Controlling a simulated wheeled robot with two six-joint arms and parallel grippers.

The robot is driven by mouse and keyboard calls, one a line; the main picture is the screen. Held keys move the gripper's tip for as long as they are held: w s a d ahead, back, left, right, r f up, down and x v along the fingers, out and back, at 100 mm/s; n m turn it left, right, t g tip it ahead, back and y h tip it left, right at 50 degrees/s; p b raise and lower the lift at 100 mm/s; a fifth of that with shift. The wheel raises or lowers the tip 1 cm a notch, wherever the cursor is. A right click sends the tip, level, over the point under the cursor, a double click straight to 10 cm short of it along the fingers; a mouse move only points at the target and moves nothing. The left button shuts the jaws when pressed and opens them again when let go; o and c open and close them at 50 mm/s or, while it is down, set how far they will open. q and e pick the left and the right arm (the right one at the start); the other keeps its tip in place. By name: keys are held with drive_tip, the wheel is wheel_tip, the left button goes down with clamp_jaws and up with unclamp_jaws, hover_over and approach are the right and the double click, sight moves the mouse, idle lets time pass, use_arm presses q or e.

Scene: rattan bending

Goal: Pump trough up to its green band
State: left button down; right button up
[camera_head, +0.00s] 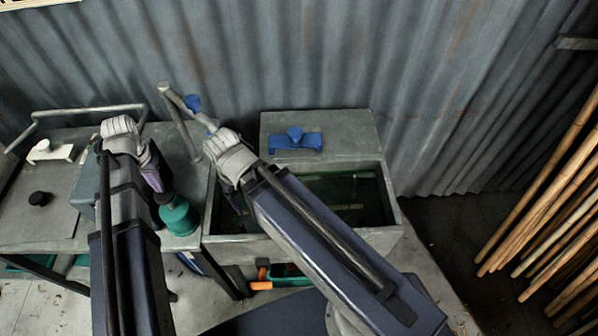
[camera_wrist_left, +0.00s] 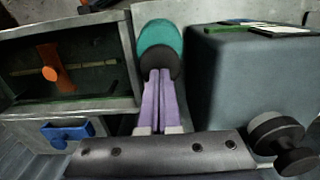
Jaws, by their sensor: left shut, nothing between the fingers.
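The trough (camera_head: 391,204) is a grey stone basin with dark water, right of centre in the head view. A green strip (camera_head: 352,176) shows along its far inner wall. A pump lever (camera_head: 172,97) with a blue piece rises at the trough's left back. My left gripper (camera_head: 156,184) has purple fingers, shut and empty, pointing down at a teal bottle (camera_head: 178,216) with a black top. In the left wrist view its fingertips (camera_wrist_left: 153,76) are close to that black top; I cannot tell whether they touch.
A blue fixture (camera_head: 295,141) sits on the ledge behind the trough. An orange piece (camera_wrist_left: 52,66) shows inside the trough in the left wrist view. The left bench (camera_head: 40,225) holds a white block (camera_head: 52,151). Rattan poles (camera_head: 550,190) lean at the right.

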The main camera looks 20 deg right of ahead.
sight(163, 194)
use_arm(q)
drive_tip(key=shift+f, duration=0.2)
idle(0.5)
wheel_tip(163, 194, down, 6)
drive_tip(key=b, duration=0.6)
wheel_tip(163, 194, up, 6)
drive_tip(key=p, duration=0.6)
drive_tip(key=shift+r, duration=0.2)
idle(0.5)
idle(1.9)
idle(0.7)
drive_tip(key=shift+r, duration=0.15)
idle(1.8)
